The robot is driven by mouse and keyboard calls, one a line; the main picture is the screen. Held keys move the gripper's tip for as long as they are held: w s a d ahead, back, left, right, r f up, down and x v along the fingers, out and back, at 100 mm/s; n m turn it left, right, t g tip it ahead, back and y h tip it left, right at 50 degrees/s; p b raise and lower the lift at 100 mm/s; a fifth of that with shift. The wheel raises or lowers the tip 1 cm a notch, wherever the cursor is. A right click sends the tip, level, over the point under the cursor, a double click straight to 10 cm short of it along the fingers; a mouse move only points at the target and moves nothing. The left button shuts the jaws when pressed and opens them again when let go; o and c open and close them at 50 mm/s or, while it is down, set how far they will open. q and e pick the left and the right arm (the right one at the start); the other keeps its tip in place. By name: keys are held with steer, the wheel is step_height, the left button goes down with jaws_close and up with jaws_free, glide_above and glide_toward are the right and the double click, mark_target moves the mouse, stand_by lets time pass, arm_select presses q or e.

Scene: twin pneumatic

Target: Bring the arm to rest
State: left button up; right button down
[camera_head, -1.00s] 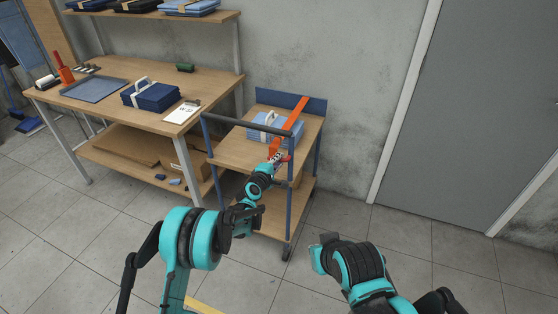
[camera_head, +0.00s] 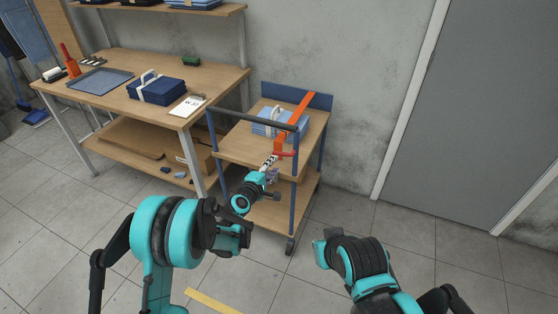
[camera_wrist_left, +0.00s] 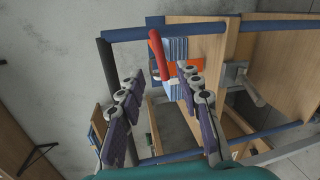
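My left arm reaches forward from the lower left in the head view. Its gripper (camera_head: 270,168) is at the near side of a wheeled cart (camera_head: 240,152), just below an orange tool with a red handle (camera_head: 287,153). In the left wrist view the gripper (camera_wrist_left: 160,76) has its two purple-padded fingers spread apart with nothing between the pads. The red handle (camera_wrist_left: 158,54) shows beyond the fingertips, apart from them. Part of my right arm (camera_head: 355,262) shows bent at the lower right; its gripper is not in view.
A blue strapped stack (camera_head: 270,128) lies on the cart top, and a dark push bar (camera_head: 250,121) crosses its near side. A wooden workbench (camera_head: 210,82) with a navy bundle (camera_head: 155,91) stands left. A grey door (camera_head: 470,110) is at right. Floor before it is clear.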

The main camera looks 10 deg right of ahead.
arm_select(q)
steer(key=shift+v, duration=0.95)
steer(key=s+a+r+m+g+y, duration=0.3)
steer(key=s+a+r+m, duration=0.4)
steer(key=s+a+r, duration=0.5)
steer(key=s+a+f+m+g+y, duration=0.1)
steer(key=s+a+f+m+y, duration=0.1)
steer(key=s+a, duration=0.6)
steer(key=s+a+f+m+g+y, duration=0.1)
steer(key=s+a+f+m+y, duration=0.1)
steer(key=s+a, duration=0.7)
steer(key=s+m+y, duration=0.1)
steer(key=s+y, duration=0.1)
steer(key=s, duration=0.4)
steer(key=shift+s+f+m+g, duration=0.2)
steer(key=shift+f+m+g, duration=0.1)
steer(key=shift+g, duration=0.1)
